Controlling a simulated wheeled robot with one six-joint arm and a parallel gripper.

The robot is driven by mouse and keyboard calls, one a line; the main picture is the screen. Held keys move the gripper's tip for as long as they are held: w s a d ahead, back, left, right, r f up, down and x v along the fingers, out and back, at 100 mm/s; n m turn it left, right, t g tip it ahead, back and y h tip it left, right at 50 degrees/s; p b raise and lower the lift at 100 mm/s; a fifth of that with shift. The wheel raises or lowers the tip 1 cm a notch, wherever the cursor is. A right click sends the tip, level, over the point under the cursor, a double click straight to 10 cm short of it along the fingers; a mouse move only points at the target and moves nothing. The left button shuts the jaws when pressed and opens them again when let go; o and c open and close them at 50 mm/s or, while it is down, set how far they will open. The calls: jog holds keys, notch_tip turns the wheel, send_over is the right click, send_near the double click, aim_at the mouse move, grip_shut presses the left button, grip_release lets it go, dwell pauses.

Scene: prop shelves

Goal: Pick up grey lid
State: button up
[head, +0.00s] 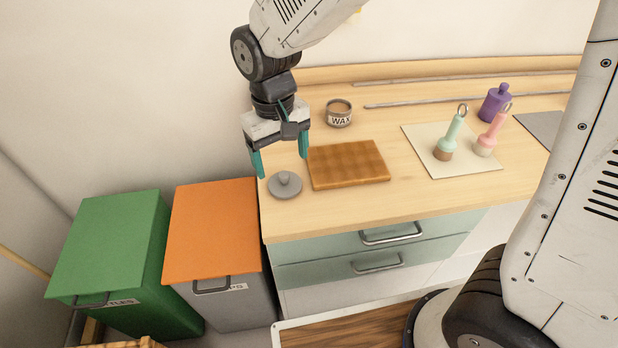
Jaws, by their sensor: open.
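The grey lid (285,185) is a round disc with a small knob on top. It lies on the wooden counter near its left front corner, left of the wooden board. My gripper (281,165) points down just above and behind the lid, with its two green fingers spread apart. Nothing shows between the fingers. The gap in height between the fingertips and the lid is hard to judge from this view.
A wooden board (347,164) lies close right of the lid. A tin marked WAX (339,114) stands behind it. Two brushes (452,135) stand on a pale mat (476,170), with a purple bottle (494,103) behind. Green (112,240) and orange-lidded (211,230) bins stand left of the counter.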

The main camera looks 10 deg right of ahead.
aim_at(284, 173)
jog(key=shift+w+a+r+t, duration=0.1)
jog(key=shift+w+r+t, duration=0.15)
jog(key=shift+w, duration=0.4)
jog(key=f, duration=0.7)
jog(key=shift+d+f, duration=0.25)
jog(key=shift+f, duration=0.1)
jog(key=c, duration=0.7)
